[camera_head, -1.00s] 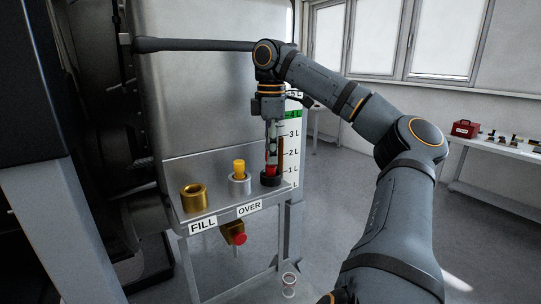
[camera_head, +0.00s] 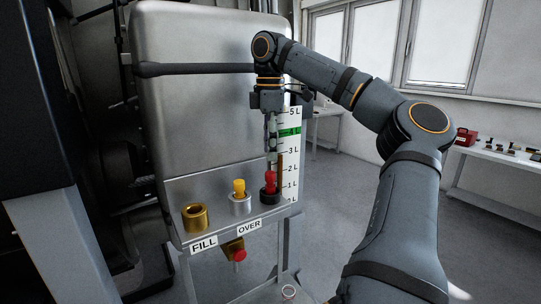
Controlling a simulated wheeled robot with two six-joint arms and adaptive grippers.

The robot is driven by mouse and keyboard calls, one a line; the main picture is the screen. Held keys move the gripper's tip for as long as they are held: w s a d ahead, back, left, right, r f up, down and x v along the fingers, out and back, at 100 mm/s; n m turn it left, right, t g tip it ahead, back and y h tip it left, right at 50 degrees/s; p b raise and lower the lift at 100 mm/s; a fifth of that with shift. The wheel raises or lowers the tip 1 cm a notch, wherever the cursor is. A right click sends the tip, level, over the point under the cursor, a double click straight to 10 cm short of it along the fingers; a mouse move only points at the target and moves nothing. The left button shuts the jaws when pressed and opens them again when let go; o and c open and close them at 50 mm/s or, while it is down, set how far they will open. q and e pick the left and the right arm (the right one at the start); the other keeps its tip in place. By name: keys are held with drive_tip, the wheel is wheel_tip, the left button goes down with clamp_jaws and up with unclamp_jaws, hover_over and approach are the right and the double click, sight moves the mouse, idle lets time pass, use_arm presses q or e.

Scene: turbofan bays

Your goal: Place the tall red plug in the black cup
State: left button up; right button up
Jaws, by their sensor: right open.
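The tall red plug (camera_head: 270,180) stands upright in the black cup (camera_head: 269,194) at the right end of the metal shelf. My right gripper (camera_head: 272,158) points straight down just above the plug, open and clear of it or barely apart from its top. The fingers are seen nearly edge on, so their spread is hard to see. My left gripper is not in view.
A silver cup with a yellow plug (camera_head: 239,187) and an empty-looking brass cup (camera_head: 195,217) stand left on the shelf (camera_head: 216,231). A litre scale (camera_head: 292,165) is behind. A red-knobbed valve (camera_head: 238,254) hangs below. A dark horizontal bar (camera_head: 195,69) crosses the tank.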

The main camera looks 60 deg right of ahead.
sight(270, 172)
use_arm(q)
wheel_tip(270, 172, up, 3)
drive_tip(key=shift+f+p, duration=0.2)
drive_tip(key=shift+p, duration=0.6)
use_arm(e)
wheel_tip(270, 172, up, 6)
drive_tip(key=shift+f, duration=0.2)
